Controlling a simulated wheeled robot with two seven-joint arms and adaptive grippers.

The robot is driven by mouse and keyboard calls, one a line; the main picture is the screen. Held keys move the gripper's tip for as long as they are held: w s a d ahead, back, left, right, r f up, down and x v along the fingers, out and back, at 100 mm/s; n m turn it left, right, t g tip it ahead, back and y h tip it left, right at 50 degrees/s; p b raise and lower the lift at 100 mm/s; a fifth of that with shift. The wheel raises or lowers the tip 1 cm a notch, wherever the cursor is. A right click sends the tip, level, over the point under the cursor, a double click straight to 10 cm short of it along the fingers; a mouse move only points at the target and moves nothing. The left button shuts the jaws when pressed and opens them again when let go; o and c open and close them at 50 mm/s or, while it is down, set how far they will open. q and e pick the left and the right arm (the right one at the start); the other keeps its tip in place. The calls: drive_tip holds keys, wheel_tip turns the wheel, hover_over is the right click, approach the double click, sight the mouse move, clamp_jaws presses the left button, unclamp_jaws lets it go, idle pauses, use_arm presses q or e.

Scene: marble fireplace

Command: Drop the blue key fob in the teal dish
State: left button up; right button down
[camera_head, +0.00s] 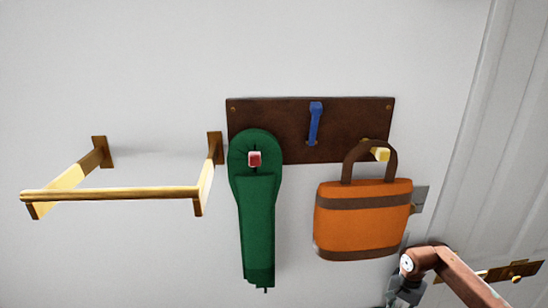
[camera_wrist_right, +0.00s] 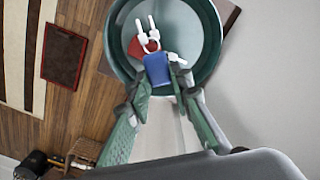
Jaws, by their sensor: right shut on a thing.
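The blue key fob (camera_wrist_right: 157,68), with silvery keys (camera_wrist_right: 152,24) around it, is between the fingertips of my right gripper (camera_wrist_right: 164,90) in the right wrist view. The gripper is shut on it. The round teal dish (camera_wrist_right: 212,45) is behind the fob in that view, and the fob overlaps its inside. I cannot tell the height between them. A small red thing (camera_wrist_right: 138,46) also shows within the dish outline. In the head view, my right gripper (camera_head: 405,292) is at the lower right, and the fob and dish are not visible. My left gripper is not in view.
On the wall hang a brown hook board (camera_head: 270,115) with a blue hook (camera_head: 315,122), a long green item (camera_head: 256,215) and an orange bag (camera_head: 362,220). A gold rail (camera_head: 110,193) sticks out at left. A wooden floor (camera_wrist_right: 85,85) shows below.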

drive_tip(key=c, duration=1.7)
unclamp_jaws()
drive_tip(key=shift+o, duration=0.2)
wheel_tip(320, 180, up, 12)
